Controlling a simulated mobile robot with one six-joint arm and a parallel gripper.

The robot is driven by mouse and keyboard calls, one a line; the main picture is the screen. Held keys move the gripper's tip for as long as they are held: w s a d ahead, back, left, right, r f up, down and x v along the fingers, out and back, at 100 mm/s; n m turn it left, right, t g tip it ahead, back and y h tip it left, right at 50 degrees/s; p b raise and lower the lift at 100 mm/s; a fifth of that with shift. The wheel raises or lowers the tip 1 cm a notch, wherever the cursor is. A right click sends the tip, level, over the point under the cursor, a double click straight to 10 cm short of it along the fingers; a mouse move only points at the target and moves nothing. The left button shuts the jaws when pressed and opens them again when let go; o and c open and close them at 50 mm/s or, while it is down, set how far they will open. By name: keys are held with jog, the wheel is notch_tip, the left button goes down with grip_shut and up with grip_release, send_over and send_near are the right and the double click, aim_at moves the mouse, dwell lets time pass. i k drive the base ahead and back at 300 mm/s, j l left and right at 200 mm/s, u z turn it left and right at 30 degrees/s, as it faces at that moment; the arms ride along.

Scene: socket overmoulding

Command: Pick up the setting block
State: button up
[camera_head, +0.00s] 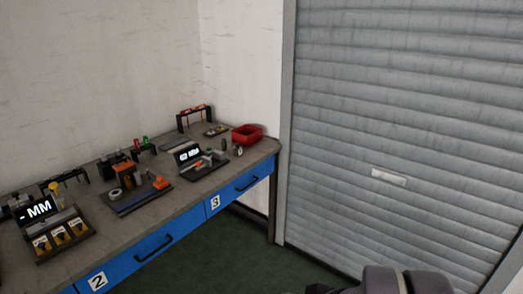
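I cannot make out which object is the setting block; the parts on the workbench (142,208) are too small to tell apart by name. The bench stands along the left wall, with several fixtures and small parts on its top. Grey rounded parts of my own arm show at the bottom edge, right of centre, well away from the bench. My gripper's fingers are not visible.
A dark board (128,206) with orange parts and another board (200,173) with a small display lie on the bench. A red bin (247,134) stands at its far right corner. Blue drawers (240,190) face the open green floor (250,262). A grey roller shutter (400,110) closes the right side.

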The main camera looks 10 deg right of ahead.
aim_at(237, 149)
jog(key=i+l+u, duration=0.15)
jog(key=i, duration=0.35)
jog(key=i+u, duration=0.1)
jog(key=i, duration=0.4)
jog(key=i+l+u, duration=0.15)
jog(key=i, duration=0.3)
jog(key=i+l+u, duration=0.15)
jog(key=i+l, duration=0.15)
jog(key=i, duration=0.2)
jog(key=i+l+u, duration=0.15)
jog(key=i+l, duration=0.15)
jog(key=i, duration=0.15)
